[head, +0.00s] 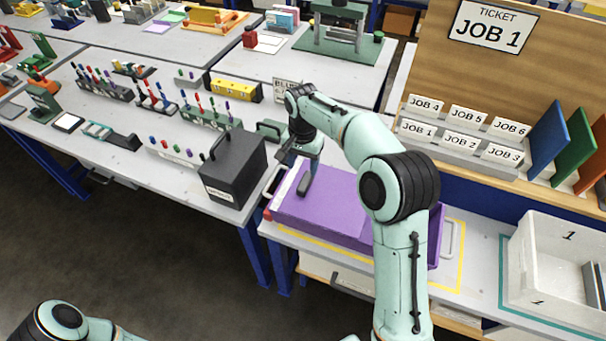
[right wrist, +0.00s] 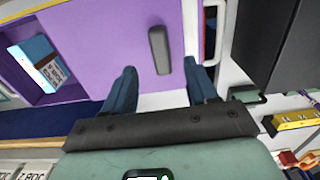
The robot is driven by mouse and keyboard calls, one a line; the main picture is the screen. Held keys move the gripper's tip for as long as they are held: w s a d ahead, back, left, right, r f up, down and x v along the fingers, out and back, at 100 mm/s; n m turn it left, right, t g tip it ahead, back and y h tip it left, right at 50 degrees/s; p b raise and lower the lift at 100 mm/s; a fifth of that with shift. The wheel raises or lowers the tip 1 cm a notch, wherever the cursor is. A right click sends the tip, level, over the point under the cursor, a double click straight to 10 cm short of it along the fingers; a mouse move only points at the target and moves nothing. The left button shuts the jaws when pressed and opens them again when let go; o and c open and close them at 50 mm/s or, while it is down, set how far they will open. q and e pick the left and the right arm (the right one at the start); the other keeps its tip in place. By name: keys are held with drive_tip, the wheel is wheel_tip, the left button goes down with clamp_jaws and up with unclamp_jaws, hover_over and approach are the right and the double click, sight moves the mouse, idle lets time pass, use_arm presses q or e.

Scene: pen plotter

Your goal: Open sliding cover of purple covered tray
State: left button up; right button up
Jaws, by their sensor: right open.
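The purple covered tray (head: 335,222) lies on the right-hand table, with its purple sliding cover (right wrist: 95,38) over much of it. A dark grey handle bar (head: 304,184) stands on the cover near its left end; it also shows in the right wrist view (right wrist: 159,50). My right gripper (head: 299,161) is open above that end. In the right wrist view its fingertips (right wrist: 160,72) are on either side of the handle's near end, with gaps both sides. An uncovered part of the tray shows a blue item (right wrist: 42,62) inside. My left gripper is out of frame.
A black box (head: 236,168) with a top handle stands left of the tray. A white bin (head: 540,265) is at the right, and a card rack (head: 455,140) stands behind. My right arm hides part of the tray.

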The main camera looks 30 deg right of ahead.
drive_tip(key=shift+r, duration=1.85)
drive_tip(key=shift+f, duration=0.1)
